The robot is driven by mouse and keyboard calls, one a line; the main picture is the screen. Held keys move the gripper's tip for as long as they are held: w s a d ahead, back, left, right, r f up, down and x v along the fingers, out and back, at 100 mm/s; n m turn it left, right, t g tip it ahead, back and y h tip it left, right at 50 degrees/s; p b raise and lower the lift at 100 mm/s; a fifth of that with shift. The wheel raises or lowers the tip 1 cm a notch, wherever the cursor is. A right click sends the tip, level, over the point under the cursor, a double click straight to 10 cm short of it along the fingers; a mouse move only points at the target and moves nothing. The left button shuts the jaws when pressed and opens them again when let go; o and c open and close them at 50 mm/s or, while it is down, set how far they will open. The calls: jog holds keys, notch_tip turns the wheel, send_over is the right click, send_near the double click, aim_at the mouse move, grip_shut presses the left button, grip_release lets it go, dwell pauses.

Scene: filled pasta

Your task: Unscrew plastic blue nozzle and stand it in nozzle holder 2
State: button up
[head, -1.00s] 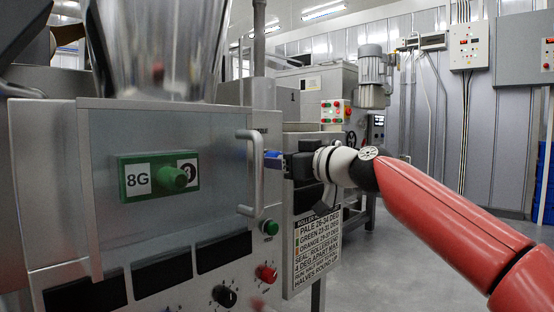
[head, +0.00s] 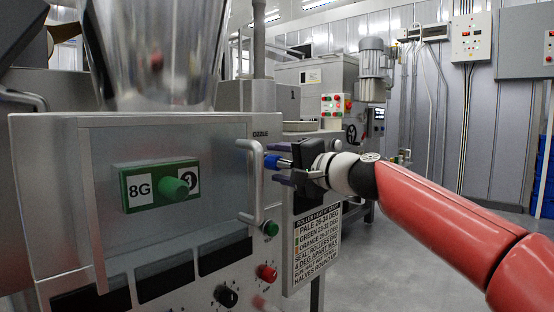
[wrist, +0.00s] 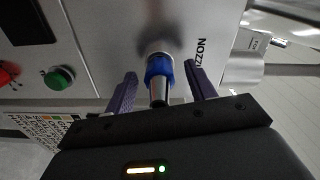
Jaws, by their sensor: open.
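The blue nozzle (head: 271,162) sticks out of the machine's side, just right of the door handle. In the wrist view the nozzle (wrist: 158,68) shows a blue collar around a shiny metal tube that points toward my palm. My gripper (head: 283,164) is open, with its purple fingers on either side of the nozzle. In the wrist view my gripper (wrist: 160,75) has a visible gap between each finger and the collar, so it is not touching. I cannot make out nozzle holder 2 in either view.
The door handle (head: 252,185) stands out close left of the nozzle. A green knob (head: 270,228) and red knob (head: 267,273) lie below it. A placard (head: 313,245) hangs under my gripper. The floor (head: 400,260) to the right is clear.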

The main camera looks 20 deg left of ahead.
jog(key=m, duration=0.2)
jog(key=shift+m+p, duration=0.3)
